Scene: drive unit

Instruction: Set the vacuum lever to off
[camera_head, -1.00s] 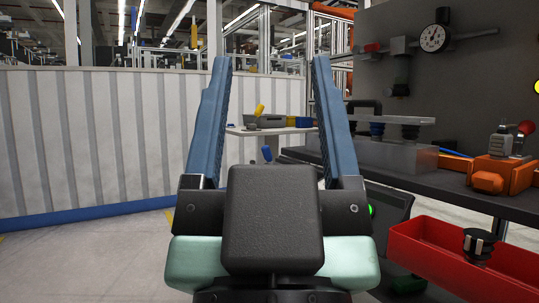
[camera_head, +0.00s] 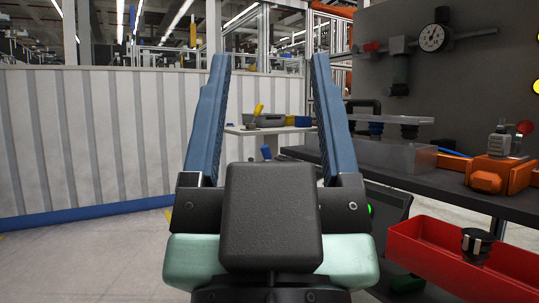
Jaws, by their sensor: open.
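My gripper (camera_head: 268,72) points forward in the middle of the view, its two blue fingers wide apart with nothing between them. A small red handle (camera_head: 371,47) sits on the pipework of the dark panel at upper right, left of a round gauge (camera_head: 433,38). A lever with a red ball knob (camera_head: 525,127) stands on an orange unit (camera_head: 490,175) on the bench at right. I cannot tell which of these is the vacuum lever. My gripper is left of both and touches neither. My gripper's body hides part of the bench's left side.
A dark bench (camera_head: 450,182) fills the right, carrying a clear block (camera_head: 397,154) with dark suction-cup-like parts. A red bin (camera_head: 405,243) holding a dark part (camera_head: 477,242) is below it. A farther table (camera_head: 238,131) stands behind my fingers. The floor at left is clear before a white wall (camera_head: 90,140).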

